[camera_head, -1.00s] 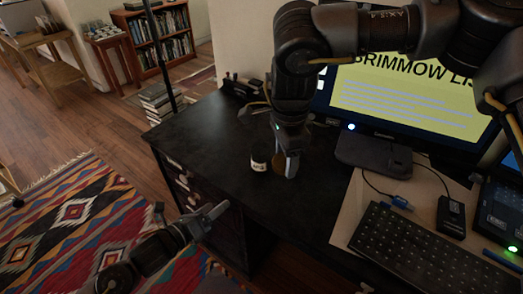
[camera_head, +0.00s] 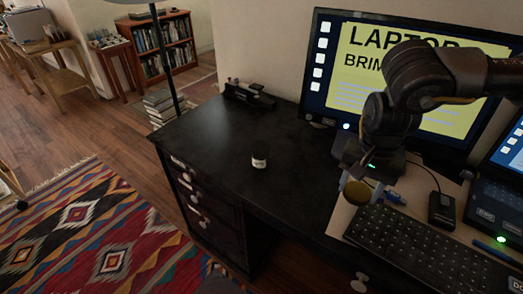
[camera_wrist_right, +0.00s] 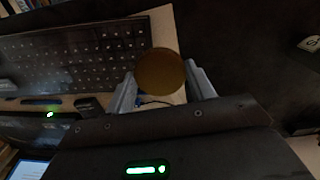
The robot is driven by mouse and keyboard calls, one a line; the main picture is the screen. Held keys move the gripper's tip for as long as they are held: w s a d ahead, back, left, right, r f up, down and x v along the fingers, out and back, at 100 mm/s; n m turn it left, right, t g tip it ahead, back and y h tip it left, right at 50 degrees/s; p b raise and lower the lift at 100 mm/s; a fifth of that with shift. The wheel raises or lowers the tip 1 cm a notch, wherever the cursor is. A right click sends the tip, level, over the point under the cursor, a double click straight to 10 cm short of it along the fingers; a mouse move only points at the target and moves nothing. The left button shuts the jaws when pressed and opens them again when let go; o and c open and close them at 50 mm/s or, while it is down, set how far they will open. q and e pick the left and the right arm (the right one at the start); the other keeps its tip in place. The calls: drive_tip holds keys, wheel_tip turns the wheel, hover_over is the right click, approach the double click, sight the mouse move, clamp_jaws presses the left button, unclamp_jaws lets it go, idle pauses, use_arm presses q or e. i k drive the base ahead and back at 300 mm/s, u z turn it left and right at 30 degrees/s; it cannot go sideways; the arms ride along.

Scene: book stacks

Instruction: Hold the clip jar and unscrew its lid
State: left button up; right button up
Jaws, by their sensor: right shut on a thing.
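The clip jar (camera_head: 259,161), small and dark with a pale label, stands upright on the black desk. No gripper touches it. A sliver of it with the label also shows at the right edge of the right wrist view (camera_wrist_right: 311,43). My right gripper (camera_head: 358,186) is shut on the round gold-brown lid (camera_head: 357,191), well to the right of the jar and above the keyboard's left end. The right wrist view shows the lid (camera_wrist_right: 160,74) between the two grey fingers. My left gripper is in neither view now.
The desk (camera_head: 215,140) is bare around the jar. A keyboard (camera_head: 425,245) lies on a pale mat at the right, below a monitor (camera_head: 335,75). A black desk organiser (camera_head: 248,94) stands at the back. The desk's front edge drops to drawers.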

sight(260, 149)
drive_tip(key=z, duration=1.25)
drive_tip(key=k, duration=1.3)
drive_tip(key=u, duration=1.4)
drive_tip(key=i, duration=1.65)
